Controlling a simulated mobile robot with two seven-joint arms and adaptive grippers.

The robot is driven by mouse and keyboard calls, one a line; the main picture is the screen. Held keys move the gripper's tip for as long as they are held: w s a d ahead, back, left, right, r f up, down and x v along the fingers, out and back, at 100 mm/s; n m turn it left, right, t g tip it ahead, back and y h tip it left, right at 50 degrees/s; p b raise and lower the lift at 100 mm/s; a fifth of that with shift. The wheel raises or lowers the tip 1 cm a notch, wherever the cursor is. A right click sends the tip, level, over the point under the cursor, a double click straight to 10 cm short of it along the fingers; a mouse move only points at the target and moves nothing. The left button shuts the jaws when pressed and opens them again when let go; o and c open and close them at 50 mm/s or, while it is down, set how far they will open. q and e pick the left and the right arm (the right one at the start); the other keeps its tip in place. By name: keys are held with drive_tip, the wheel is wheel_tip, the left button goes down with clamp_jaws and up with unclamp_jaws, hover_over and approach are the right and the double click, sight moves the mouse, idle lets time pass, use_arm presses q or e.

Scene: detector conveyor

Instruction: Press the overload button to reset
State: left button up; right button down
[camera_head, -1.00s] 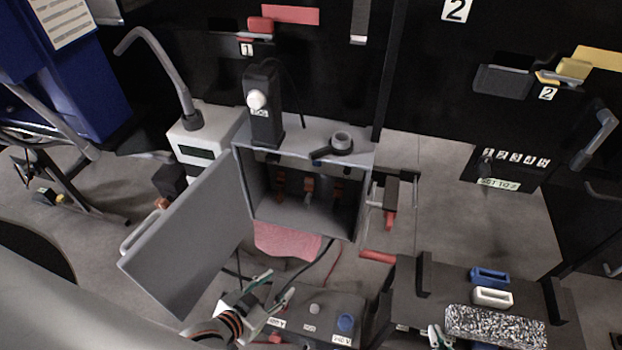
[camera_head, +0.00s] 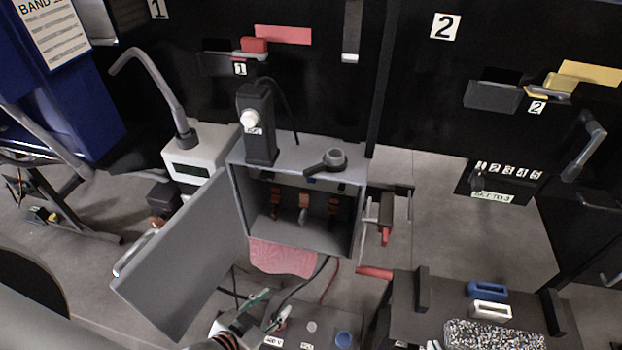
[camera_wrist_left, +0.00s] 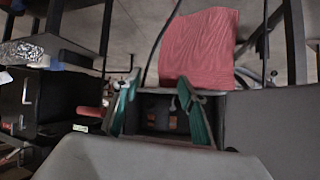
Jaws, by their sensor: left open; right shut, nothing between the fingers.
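An open grey box (camera_head: 237,215) stands in the middle of the head view. Several small orange and grey parts (camera_head: 303,208) sit in its dark inside; I cannot tell if one is the overload button. A white round knob (camera_head: 249,118) is on a dark upright unit on top of the box. My left gripper (camera_head: 268,309) is open, in front of and below the box. In the left wrist view its green-tipped fingers (camera_wrist_left: 160,98) are apart with nothing between, and the box's dark inside (camera_wrist_left: 160,118) shows behind them.
The grey box door (camera_head: 180,255) swings out to the left. A red cloth (camera_head: 283,257) hangs below the box. A dark stand (camera_head: 405,300) is at the right.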

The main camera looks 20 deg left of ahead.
use_arm(q)
clamp_jaws()
idle(1.1)
